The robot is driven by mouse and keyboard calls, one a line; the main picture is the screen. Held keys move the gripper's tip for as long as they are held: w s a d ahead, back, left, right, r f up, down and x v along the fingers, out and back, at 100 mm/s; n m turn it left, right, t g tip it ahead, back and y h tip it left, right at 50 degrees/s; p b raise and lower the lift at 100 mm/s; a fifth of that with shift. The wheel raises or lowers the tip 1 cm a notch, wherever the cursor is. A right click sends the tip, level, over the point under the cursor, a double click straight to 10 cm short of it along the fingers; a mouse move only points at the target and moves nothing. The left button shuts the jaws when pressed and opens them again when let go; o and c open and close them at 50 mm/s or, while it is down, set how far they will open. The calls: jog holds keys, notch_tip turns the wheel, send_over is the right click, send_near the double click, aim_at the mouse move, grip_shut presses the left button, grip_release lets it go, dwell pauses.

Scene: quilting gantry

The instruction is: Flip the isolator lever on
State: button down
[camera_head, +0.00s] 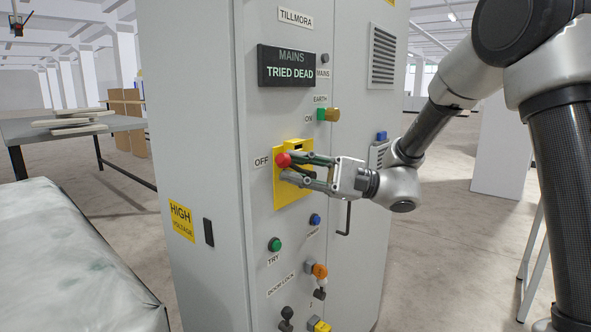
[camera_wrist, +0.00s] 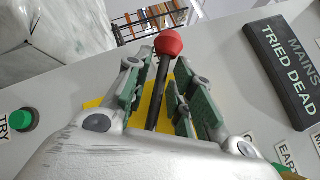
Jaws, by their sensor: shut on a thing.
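The isolator lever has a red ball knob (camera_head: 283,160) and a dark shaft on a yellow plate (camera_head: 293,198) on the grey cabinet's front. The knob sits at the left, close to the OFF label (camera_head: 261,161). In the wrist view the red knob (camera_wrist: 169,44) sticks out past my fingertips, and the black shaft (camera_wrist: 158,95) runs between the two green-padded fingers. My gripper (camera_head: 292,168) reaches in from the right and is shut on the lever. In the head view the fingers partly hide the shaft and its pivot.
A display (camera_head: 289,67) above reads MAINS TRIED DEAD. A brass and green EARTH knob (camera_head: 328,114) with an ON label is just above the lever. A green TRY button (camera_head: 275,244), a blue button (camera_head: 315,219) and an orange knob (camera_head: 320,270) sit below. A door handle (camera_head: 345,219) is at right.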

jog(key=c, duration=1.5)
grip_release()
jog(key=shift+c, duration=0.2)
jog(key=v, duration=0.7)
jog(key=shift+d+f, duration=0.2)
jog(key=shift+d, duration=0.2)
jog(key=shift+w+d, duration=0.1)
